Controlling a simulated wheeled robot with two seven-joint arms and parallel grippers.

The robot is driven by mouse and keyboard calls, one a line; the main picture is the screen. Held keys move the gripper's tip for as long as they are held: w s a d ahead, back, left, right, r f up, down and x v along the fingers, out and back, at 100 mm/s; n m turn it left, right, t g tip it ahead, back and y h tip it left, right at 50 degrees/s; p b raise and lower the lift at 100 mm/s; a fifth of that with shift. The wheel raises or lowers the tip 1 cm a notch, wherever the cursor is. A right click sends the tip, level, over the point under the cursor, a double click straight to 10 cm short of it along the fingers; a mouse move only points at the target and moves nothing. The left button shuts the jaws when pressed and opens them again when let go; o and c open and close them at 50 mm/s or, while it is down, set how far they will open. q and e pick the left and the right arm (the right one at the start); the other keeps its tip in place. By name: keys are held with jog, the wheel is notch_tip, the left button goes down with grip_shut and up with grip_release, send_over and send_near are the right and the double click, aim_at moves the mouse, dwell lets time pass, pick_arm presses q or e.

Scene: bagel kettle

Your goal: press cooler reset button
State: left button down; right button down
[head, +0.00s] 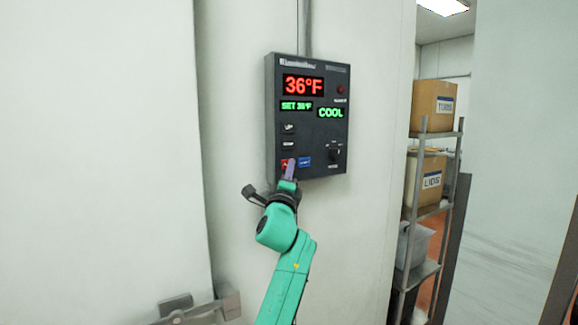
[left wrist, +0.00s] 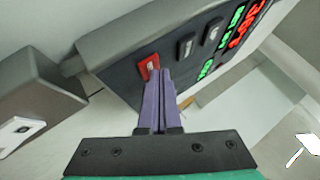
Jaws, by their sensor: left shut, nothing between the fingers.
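The cooler control panel (head: 312,115) is a dark box on the white wall, showing "36°F", "SET 36°F" and "COOL". A red button (head: 285,164) sits at its lower left, partly covered by my gripper. In the left wrist view the red button (left wrist: 148,66) is right at the fingertips. My left gripper (head: 290,166) is shut and empty, its purple fingers together. In the left wrist view the fingertips (left wrist: 156,72) overlap the button's lower edge; I cannot tell whether they touch it. My right gripper is not in view.
A metal shelf (head: 437,207) with boxes stands beyond the doorway. A metal latch (head: 195,309) is at the lower left.

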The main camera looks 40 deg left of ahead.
pick_arm(q)
jog(key=shift+s+d, duration=0.3)
jog(key=shift+d, duration=0.4)
jog(key=d, duration=0.2)
jog(key=s+d, duration=0.1)
jog(key=d, duration=0.1)
jog(key=shift+s+d, duration=0.2)
jog(key=shift+d, duration=0.2)
dwell(0.5)
